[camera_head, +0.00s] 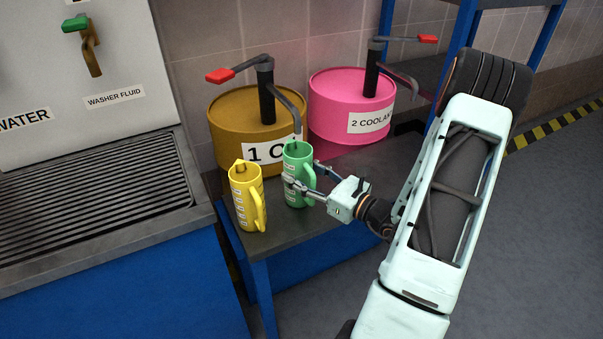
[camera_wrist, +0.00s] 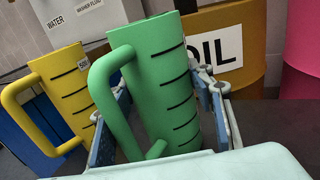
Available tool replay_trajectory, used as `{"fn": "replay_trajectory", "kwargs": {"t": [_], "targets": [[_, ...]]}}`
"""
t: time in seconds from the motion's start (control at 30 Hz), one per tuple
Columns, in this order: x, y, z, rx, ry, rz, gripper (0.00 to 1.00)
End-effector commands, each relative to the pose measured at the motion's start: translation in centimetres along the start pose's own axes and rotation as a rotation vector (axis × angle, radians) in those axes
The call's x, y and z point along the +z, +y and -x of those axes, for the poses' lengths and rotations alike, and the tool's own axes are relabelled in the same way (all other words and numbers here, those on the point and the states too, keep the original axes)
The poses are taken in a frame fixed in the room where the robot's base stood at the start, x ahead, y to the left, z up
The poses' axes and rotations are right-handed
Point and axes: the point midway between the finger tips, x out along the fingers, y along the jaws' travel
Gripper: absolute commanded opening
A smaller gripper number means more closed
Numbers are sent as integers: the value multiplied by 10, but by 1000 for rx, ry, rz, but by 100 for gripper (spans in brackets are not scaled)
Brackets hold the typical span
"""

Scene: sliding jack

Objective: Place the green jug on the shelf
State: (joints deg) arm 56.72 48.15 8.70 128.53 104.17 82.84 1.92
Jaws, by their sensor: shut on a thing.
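The green jug (camera_head: 297,172) stands upright on the dark bench top in the head view, in front of the brown drum. My gripper (camera_head: 304,182) reaches it from the right with its fingers closed around the jug body. In the wrist view the green jug (camera_wrist: 168,85) fills the middle, with its handle toward the left. My gripper's fingers (camera_wrist: 165,115) lie on both sides of it. I cannot tell whether the jug's base touches the bench. The shelf of the task cannot be identified for certain; a blue-framed rack (camera_head: 463,40) stands at the upper right, partly behind my arm.
A yellow jug (camera_head: 245,195) stands just left of the green one, also in the wrist view (camera_wrist: 65,85). A brown drum (camera_head: 235,118) and a pink drum (camera_head: 335,95) with pumps stand behind. A grated sink counter (camera_head: 95,195) is at left. Bare bench (camera_head: 285,235) lies in front.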

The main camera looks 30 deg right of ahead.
Motion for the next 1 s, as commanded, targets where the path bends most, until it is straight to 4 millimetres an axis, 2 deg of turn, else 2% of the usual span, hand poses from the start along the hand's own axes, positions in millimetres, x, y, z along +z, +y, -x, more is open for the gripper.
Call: {"fn": "replay_trajectory", "kwargs": {"t": [0.1, 0.13, 0.27, 0.67, 0.77, 1.0], "targets": [[-4, 0, 0, 0, 0, 0, 22], [-4, 0, 0, 0, 0, 0, 51], [-3, 0, 0, 0, 0, 0, 65], [1, -1, 3, -2, 1, 0, 66], [0, -2, 20, -5, 2, -1, 66], [1, -1, 72, -6, 1, -1, 66]]}}
